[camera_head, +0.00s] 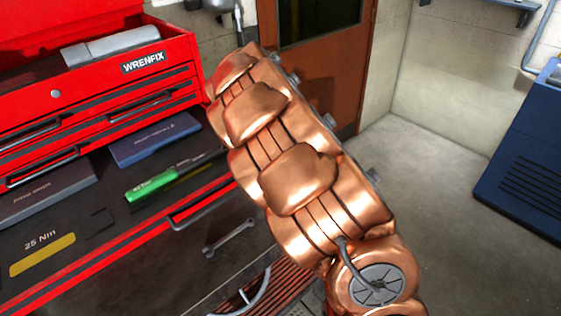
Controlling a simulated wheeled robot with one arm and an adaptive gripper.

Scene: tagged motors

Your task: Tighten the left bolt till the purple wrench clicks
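No purple wrench shows in the head view. No motor with a left bolt can be made out either. A large copper-coloured segmented body, which looks like my own arm, fills the middle and hides what is behind it. My gripper cannot be made out. A green-handled tool (153,186) lies on the dark top of the red tool chest's lower part. A flat yellow shape (42,254) beside the marking "25 Nm" is at the lower left.
The red tool chest (185,65) marked WRENFIX takes up the left. A blue box (155,138) and a grey box (45,195) lie on it. A grey wrench (230,236) shows below. A brown door (338,60) stands behind, a blue cabinet (525,155) at right, bare floor (440,180) between.

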